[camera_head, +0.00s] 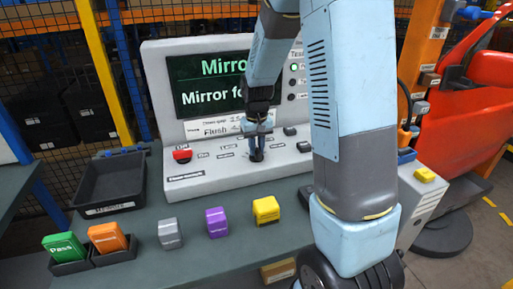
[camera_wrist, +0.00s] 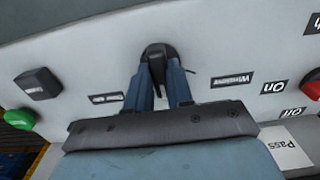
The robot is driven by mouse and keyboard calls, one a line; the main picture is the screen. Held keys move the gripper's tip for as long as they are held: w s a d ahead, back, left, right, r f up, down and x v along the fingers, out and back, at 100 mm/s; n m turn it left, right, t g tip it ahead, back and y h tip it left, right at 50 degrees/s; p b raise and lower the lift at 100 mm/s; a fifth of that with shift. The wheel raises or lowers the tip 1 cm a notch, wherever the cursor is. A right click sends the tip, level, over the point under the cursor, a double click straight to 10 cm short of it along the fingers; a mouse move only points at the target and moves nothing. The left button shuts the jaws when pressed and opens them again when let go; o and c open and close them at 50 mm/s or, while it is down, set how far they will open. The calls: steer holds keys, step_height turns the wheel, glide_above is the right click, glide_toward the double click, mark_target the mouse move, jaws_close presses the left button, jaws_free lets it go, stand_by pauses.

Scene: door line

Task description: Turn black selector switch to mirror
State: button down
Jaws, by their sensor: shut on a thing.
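The console (camera_head: 225,170) stands at the back of the bench, with a lit screen (camera_head: 212,83) that reads "Mirro…" in green and "Mirror fo…" in white, partly hidden by my arm. My gripper (camera_head: 257,150) reaches down to the console's sloped panel. In the wrist view its two blue fingers (camera_wrist: 160,85) are shut on a black selector switch (camera_wrist: 156,54), one finger on each side. The switch's lower part is hidden between the fingers.
Another black knob (camera_wrist: 38,84) and a green button (camera_wrist: 18,118) lie left in the wrist view. A red button (camera_head: 182,155) is on the panel. Grey (camera_head: 169,233), purple (camera_head: 216,222) and yellow (camera_head: 266,210) blocks stand in front. A black bin (camera_head: 108,190) stands left.

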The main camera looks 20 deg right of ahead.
mark_target(257, 149)
steer(key=c, duration=1)
jaws_free()
step_height(257, 149, up, 14)
steer(key=shift+f, duration=0.15)
steer(key=s+r+t, duration=0.2)
steer(key=s+r, duration=0.2)
steer(key=s, duration=0.8)
steer(key=s+r+t, duration=0.3)
steer(key=s+r, duration=0.1)
steer(key=s, duration=0.8)
steer(key=shift+s+r+t, duration=0.3)
steer(key=shift+s+r, duration=0.05)
steer(key=shift+r, duration=0.05)
